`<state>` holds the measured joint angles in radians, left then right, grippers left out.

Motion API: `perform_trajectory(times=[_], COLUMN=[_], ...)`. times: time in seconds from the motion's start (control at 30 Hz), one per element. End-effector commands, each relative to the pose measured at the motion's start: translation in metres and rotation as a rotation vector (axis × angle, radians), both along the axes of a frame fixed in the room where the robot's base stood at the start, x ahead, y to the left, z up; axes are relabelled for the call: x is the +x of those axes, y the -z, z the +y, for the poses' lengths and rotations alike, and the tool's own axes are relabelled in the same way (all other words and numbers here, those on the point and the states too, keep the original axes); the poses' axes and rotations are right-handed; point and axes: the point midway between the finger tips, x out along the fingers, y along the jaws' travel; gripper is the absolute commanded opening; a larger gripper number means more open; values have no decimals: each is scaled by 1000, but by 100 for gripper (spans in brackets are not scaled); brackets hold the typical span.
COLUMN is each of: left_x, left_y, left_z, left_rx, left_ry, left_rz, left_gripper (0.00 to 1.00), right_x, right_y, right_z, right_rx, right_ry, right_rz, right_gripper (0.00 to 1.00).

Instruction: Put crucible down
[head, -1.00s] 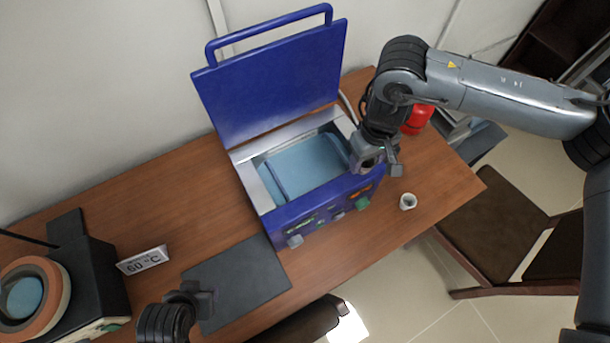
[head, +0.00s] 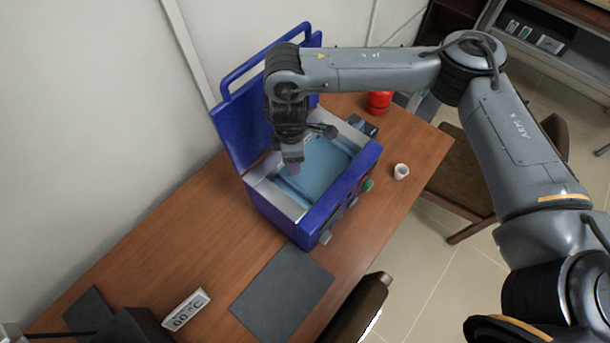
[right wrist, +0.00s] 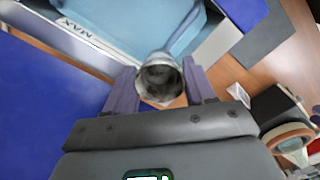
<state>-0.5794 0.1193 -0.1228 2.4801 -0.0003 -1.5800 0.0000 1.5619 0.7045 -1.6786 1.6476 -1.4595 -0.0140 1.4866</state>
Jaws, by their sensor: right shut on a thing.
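My right gripper (head: 293,168) is over the left part of the blue water bath (head: 340,200), which has its lid raised. In the right wrist view the gripper (right wrist: 159,86) is shut on a small grey metallic crucible (right wrist: 160,74), with one finger on each side and its round mouth facing the camera. The crucible overlaps the edge of the light-blue basin (right wrist: 130,22) there; I cannot tell its height above it. In the head view the crucible is not clear behind the gripper. My left gripper is not in view.
A small white cup (head: 401,171) stands on the wooden table (head: 190,235) right of the bath. A dark mat (head: 282,292) lies clear in front, beside a temperature sign (head: 186,309). A red object (head: 379,102) stands behind the bath, and the raised blue lid (head: 243,125) is close to my right arm.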

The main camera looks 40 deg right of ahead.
Motion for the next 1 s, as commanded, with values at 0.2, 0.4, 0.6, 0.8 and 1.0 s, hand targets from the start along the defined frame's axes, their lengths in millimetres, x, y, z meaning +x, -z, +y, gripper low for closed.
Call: perform_trajectory(times=[0.2,0.4,0.6,0.8,1.0], left_x=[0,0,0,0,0], left_y=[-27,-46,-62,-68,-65], left_z=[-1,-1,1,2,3], left_rx=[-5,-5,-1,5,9], left_ry=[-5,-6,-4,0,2], left_rz=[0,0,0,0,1], left_gripper=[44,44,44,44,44], right_x=[4,5,6,5,3], right_y=[-9,-12,-8,8,34], right_z=[-14,-28,-44,-60,-71], right_rx=[1,2,3,1,2], right_ry=[-414,-797,-1171,-1509,-1756], right_rz=[3,2,3,5,2], right_gripper=[25,25,25,25,25])
